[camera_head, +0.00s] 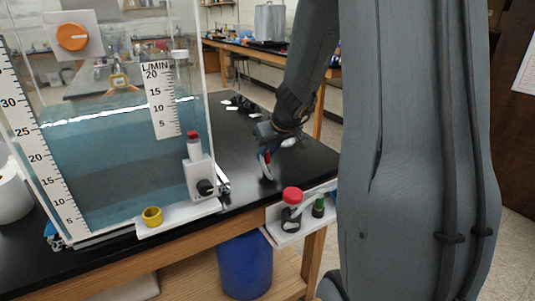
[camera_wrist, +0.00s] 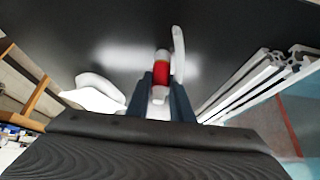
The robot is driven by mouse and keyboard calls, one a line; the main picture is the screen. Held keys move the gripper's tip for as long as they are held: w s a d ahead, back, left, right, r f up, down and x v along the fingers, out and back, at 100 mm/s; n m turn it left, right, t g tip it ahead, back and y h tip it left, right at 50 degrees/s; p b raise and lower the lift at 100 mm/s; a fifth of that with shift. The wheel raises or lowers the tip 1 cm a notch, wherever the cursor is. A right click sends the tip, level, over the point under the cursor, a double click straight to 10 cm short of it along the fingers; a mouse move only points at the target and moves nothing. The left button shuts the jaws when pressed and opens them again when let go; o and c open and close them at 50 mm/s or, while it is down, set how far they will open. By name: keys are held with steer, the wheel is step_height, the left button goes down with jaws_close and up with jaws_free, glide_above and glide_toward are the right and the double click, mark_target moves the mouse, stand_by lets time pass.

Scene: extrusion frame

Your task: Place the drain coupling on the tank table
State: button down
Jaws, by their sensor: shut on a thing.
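My gripper (camera_head: 266,150) is over the black tank table (camera_head: 240,115), right of the water tank. In the wrist view its two dark fingers (camera_wrist: 160,88) are shut on a small cylinder with a red band and pale ends, which I take to be the drain coupling (camera_wrist: 162,72). A white lever-like piece (camera_wrist: 178,52) shows right beside it; I cannot tell whether it is joined on. In the head view the coupling shows as a small red and pale patch (camera_head: 267,158) low at the fingers, close to the tabletop. Whether it touches is unclear.
The clear water tank (camera_head: 110,130) stands at left, with a red-capped valve block (camera_head: 198,175) and yellow ring (camera_head: 152,216) at its front. A white bracket with a red knob (camera_head: 292,195) juts from the table's front edge. Dark and white small items (camera_head: 243,104) lie farther back.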

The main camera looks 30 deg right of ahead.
steer(key=shift+f, duration=0.1)
steer(key=c, duration=1.6)
jaws_free()
steer(key=shift+o, duration=0.2)
steer(key=shift+r, duration=0.2)
steer(key=p+v, duration=0.1)
steer(key=v, duration=1.1)
steer(key=s+a+f+g, duration=0.6)
steer(key=s+a+f, duration=0.7)
steer(key=s+a, duration=0.3)
steer(key=shift+s+a+f, duration=0.25)
steer(key=shift+s+a, duration=0.05)
steer(key=shift+a, duration=0.05)
